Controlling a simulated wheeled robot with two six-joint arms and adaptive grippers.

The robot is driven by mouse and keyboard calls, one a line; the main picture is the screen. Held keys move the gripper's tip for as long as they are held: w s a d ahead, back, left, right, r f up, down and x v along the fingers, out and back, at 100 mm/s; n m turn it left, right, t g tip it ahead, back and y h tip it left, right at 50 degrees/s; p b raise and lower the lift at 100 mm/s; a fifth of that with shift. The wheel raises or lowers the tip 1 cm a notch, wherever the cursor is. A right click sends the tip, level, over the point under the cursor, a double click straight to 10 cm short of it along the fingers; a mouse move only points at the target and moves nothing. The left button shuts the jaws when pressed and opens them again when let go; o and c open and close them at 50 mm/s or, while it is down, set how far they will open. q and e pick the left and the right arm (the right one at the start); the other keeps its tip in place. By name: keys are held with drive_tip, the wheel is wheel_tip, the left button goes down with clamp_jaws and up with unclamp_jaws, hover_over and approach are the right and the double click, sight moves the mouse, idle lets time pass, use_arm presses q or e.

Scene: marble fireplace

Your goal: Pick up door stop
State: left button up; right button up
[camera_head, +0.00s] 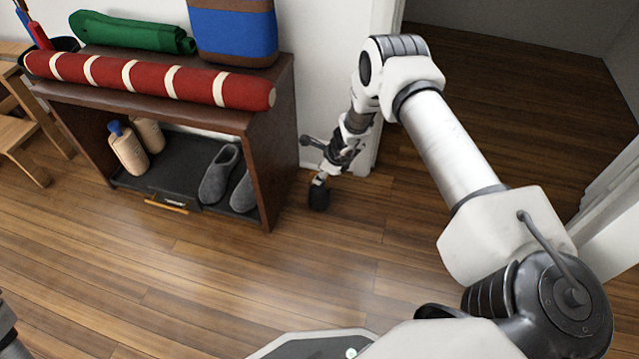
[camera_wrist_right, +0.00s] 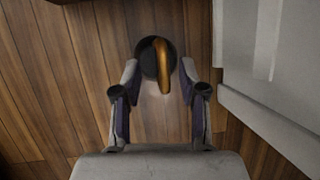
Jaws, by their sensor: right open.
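The door stop (camera_head: 318,197) is a small dark, rounded object standing on the wooden floor by the door frame. In the right wrist view, the door stop (camera_wrist_right: 147,61) shows a tan-brown loop handle on top. My right gripper (camera_head: 321,180) points down just above it in the head view. In the wrist view, the fingers of my right gripper (camera_wrist_right: 158,70) are apart, one on each side of the handle, with gaps visible. The gripper partly hides the door stop's top in the head view. My left gripper is out of sight.
A dark wooden shoe rack (camera_head: 270,165) stands left of the door stop, with grey slippers (camera_head: 219,175) inside and a red striped roll (camera_head: 150,80) on top. A white door frame (camera_head: 385,100) is close to the right gripper. The floor in front is clear.

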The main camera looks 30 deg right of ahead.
sight(316, 186)
drive_tip(key=b+x, duration=0.2)
drive_tip(key=x, duration=0.2)
drive_tip(key=shift+a+f+b, duration=0.15)
drive_tip(key=shift+f+b, duration=0.15)
drive_tip(key=shift+f, duration=0.1)
drive_tip(key=shift+r, duration=0.1)
clamp_jaws()
drive_tip(key=shift+w+r, duration=0.1)
drive_tip(key=shift+w, duration=0.05)
